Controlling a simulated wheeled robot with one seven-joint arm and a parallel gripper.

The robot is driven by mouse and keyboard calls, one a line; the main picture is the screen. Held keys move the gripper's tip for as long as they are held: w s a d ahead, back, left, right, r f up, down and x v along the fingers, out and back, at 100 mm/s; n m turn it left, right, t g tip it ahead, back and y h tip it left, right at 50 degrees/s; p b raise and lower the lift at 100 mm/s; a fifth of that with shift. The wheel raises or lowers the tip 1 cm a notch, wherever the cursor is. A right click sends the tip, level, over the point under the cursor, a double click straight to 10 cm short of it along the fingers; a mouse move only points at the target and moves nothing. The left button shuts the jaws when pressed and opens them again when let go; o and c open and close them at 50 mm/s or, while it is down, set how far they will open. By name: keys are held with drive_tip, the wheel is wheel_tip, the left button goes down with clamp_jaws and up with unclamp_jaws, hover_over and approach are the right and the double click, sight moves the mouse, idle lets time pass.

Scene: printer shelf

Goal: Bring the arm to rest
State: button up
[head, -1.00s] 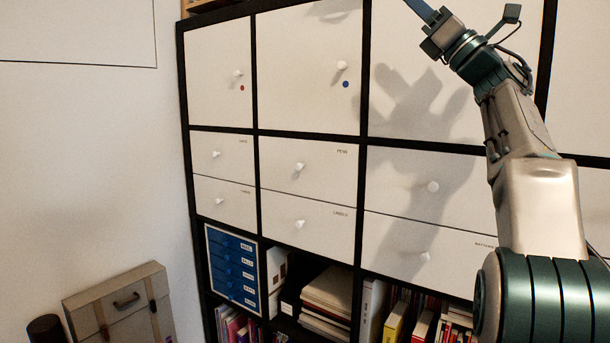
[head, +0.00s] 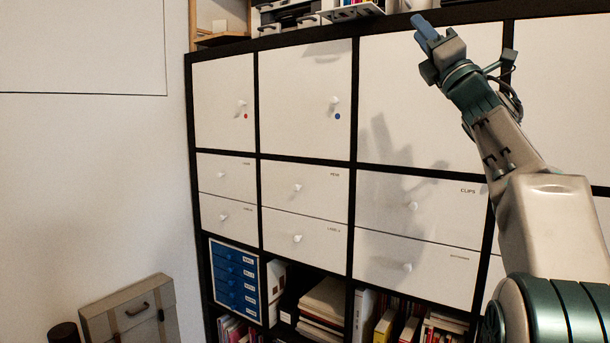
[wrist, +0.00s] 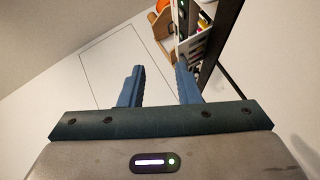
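My gripper (head: 426,32) is raised at the upper right of the head view, in front of the top edge of the shelf unit. In the wrist view its two blue fingers (wrist: 156,88) stand apart with nothing between them, so it is open and empty. My arm reaches up from the lower right of the head view and casts a shadow on the white fronts. The gripper appears apart from the shelf, though the exact distance cannot be told.
The black-framed shelf unit (head: 355,110) has closed white doors and drawers with knobs. A blue drawer box (head: 235,279) and books fill the lower cubbies. Things stand on top of the unit, including a wooden box (head: 220,38). A beige case (head: 130,311) is at lower left.

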drive_tip(key=w+d+f+m+g+h+p, duration=0.1)
drive_tip(key=d+f+m+h+p, duration=0.1)
drive_tip(key=m+h+p, duration=0.5)
drive_tip(key=w+d+f+m+g+h+p, duration=0.1)
drive_tip(key=d+f+m+h+p, duration=0.15)
drive_tip(key=m+h, duration=0.85)
drive_tip(key=s+a+f+m+g+y+p, duration=0.1)
drive_tip(key=s+f+m+g+p, duration=0.15)
drive_tip(key=f+m, duration=0.3)
drive_tip(key=s+a+f+m+g+p, duration=0.2)
drive_tip(key=f+m+g+p, duration=0.2)
drive_tip(key=f, duration=0.2)
drive_tip(key=s+a+f+m+g+y+p, duration=0.1)
drive_tip(key=s+a+f+m+g+p, duration=0.1)
drive_tip(key=s+f, duration=0.4)
drive_tip(key=s+a+f+m+g+y+p, duration=0.1)
drive_tip(key=s+f+g+p, duration=0.4)
drive_tip(key=s, duration=0.7)
drive_tip(key=s+a+f+m+g+y+p, duration=0.1)
drive_tip(key=s+a+f+m+g+p, duration=0.2)
drive_tip(key=s+a+f+g, duration=0.2)
drive_tip(key=s+f, duration=0.3)
drive_tip(key=s, duration=0.1)
drive_tip(key=shift+a+f+m+g, duration=0.25)
drive_tip(key=shift+a+m+g, duration=0.05)
drive_tip(key=shift+m+g, duration=0.05)
drive_tip(key=shift+d, duration=0.1)
